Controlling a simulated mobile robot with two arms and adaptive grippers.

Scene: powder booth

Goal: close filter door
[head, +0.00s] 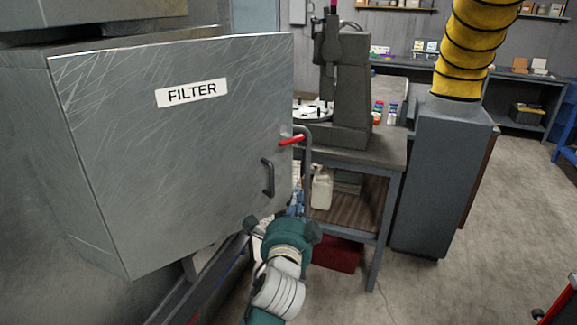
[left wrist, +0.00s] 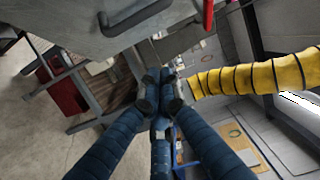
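The filter door (head: 170,160) is a large scratched grey metal panel with a white FILTER label, filling the left of the head view. A dark gap shows behind its top edge; I cannot tell its exact angle. It has a black bar handle (head: 268,178) and a red lever (head: 291,140) near its right edge. In the left wrist view the handle (left wrist: 138,17) and lever (left wrist: 208,14) show at the top. My left gripper (head: 297,202) is just below and right of the handle, apart from it, partly hidden by its wrist. Its dark blue fingers (left wrist: 160,92) meet, with nothing visible between them. My right gripper is out of view.
A workbench (head: 385,153) with a grey machine (head: 350,95) stands right behind the door edge. A white jug (head: 322,188) is on its lower shelf. A grey cabinet (head: 440,185) with a yellow hose (head: 472,50) stands further right.

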